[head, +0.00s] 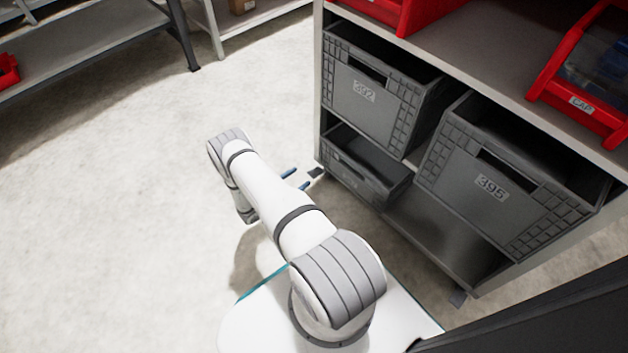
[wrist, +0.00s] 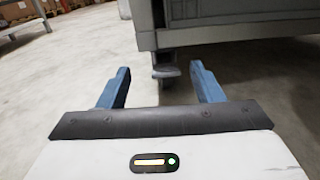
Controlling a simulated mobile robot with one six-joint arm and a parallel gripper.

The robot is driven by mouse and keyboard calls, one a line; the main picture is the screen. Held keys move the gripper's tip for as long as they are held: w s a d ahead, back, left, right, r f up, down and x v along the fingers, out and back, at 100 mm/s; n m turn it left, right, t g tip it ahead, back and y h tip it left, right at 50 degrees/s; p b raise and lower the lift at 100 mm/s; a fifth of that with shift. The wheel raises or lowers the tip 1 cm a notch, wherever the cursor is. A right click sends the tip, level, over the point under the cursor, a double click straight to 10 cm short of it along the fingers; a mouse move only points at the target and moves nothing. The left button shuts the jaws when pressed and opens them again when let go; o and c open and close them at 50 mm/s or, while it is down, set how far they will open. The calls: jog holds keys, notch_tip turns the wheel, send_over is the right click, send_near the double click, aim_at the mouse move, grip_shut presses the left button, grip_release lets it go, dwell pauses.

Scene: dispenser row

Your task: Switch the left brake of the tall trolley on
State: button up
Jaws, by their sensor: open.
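The tall trolley (head: 318,95) stands at the right in the head view, with grey crates on its shelves. Its left caster with a small dark brake pedal (head: 316,172) shows under the near left corner. In the wrist view the brake pedal (wrist: 166,72) sticks out below the trolley's lower edge (wrist: 230,32), centred between the fingers. My gripper (head: 297,180) is low by that corner, its blue fingers apart and empty. In the wrist view my gripper (wrist: 161,70) points at the pedal, which looks a little beyond the fingertips. I cannot tell the pedal's tilt.
Crates 392 (head: 365,95) and 395 (head: 490,190) and a lower grey bin (head: 360,175) sit in the trolley. Red bins (head: 580,105) are on the upper shelf. A right caster (head: 458,298) shows at the other corner. The floor at the left is clear up to a shelf (head: 90,50).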

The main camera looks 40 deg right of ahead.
aim_at(311, 175)
jog(key=f, duration=0.2)
jog(key=shift+s+d+f+n+t, duration=0.15)
jog(key=shift+s+f+n+t, duration=0.15)
jog(key=shift+s+f, duration=0.1)
jog(key=d, duration=0.2)
jog(key=d+b, duration=0.1)
jog(key=d, duration=0.1)
jog(key=d+b, duration=0.1)
jog(key=d, duration=0.1)
jog(key=shift+w, duration=0.25)
jog(key=shift+d+b, duration=0.35)
jog(key=shift+d, duration=0.35)
jog(key=shift+c, duration=0.3)
